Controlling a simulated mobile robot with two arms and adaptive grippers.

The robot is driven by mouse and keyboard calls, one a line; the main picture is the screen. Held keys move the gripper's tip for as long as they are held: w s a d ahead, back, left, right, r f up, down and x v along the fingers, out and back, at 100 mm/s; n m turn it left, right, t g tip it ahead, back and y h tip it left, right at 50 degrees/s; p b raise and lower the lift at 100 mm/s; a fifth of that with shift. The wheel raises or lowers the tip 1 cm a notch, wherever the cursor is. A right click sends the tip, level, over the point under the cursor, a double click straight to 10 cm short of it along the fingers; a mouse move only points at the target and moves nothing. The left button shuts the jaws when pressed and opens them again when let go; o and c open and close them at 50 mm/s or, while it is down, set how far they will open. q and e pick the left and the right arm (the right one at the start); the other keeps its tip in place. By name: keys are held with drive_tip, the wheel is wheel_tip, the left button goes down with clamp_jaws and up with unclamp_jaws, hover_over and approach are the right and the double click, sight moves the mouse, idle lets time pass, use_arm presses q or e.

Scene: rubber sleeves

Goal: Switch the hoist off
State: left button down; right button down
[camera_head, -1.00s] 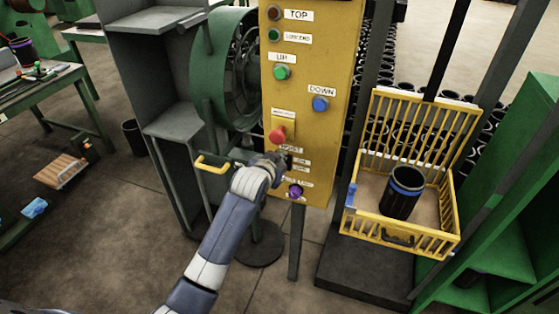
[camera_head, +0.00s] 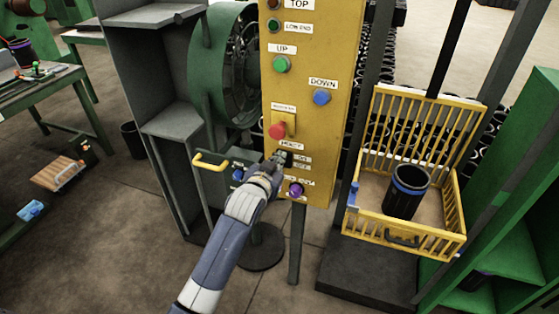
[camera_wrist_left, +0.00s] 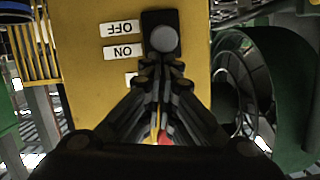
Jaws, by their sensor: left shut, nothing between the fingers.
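The yellow control panel (camera_head: 340,60) stands upright in the middle of the head view. Low on it, under the HOIST label, is the hoist switch, a black plate with a round grey knob (camera_wrist_left: 163,39) in the left wrist view. The OFF label (camera_wrist_left: 121,28) and the ON label (camera_wrist_left: 122,52) show upside down beside it. Whether the knob stands at ON or OFF I cannot tell. My left gripper (camera_wrist_left: 162,66) is shut and empty, its tips close to the knob; contact is unclear. In the head view my left gripper (camera_head: 278,161) partly covers the switch.
A red knob (camera_head: 278,130) sits above the switch and a purple button (camera_head: 296,189) below it. Green (camera_head: 281,64) and blue (camera_head: 321,97) buttons are higher. A yellow cage (camera_head: 450,238) holding a black sleeve (camera_head: 407,190) stands right; a yellow handle (camera_head: 210,162) is left.

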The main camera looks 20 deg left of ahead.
use_arm(q)
drive_tip(key=f+t+b, duration=0.1)
drive_tip(key=b, duration=0.2)
drive_tip(key=s+f+t+b, duration=0.1)
drive_tip(key=t+b, duration=0.1)
drive_tip(key=b, duration=0.1)
drive_tip(key=shift+s+f+t+b, duration=0.15)
drive_tip(key=shift+f+t+b, duration=0.15)
drive_tip(key=shift+s, duration=0.1)
